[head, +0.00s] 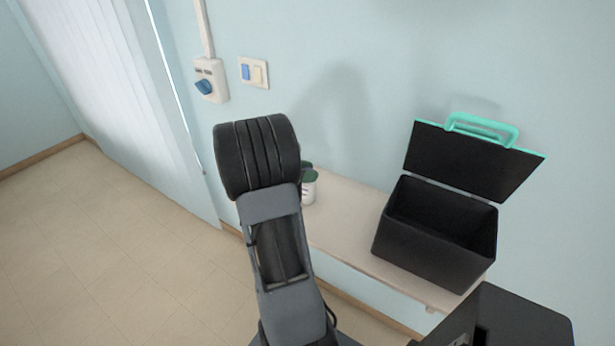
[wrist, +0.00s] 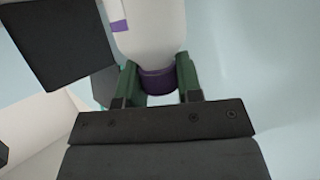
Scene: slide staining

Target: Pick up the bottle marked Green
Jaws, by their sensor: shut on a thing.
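In the wrist view my gripper (wrist: 157,76) is shut on a white bottle (wrist: 150,30) with a purple cap, gripped around the cap between its two green-lined fingers. A small purple patch shows on the bottle's side; no readable name is visible. In the head view my arm hides the gripper and the held bottle. A white bottle with a dark green cap (head: 309,188) stands on the shelf just right of my arm, apart from the gripper. Another dark green cap (head: 306,166) shows partly behind it. The writing on their labels is too small to read.
The narrow pale shelf (head: 345,225) runs along the wall. An open black box (head: 430,245) with a raised lid and teal handle stands at its right end. Floor at left is clear.

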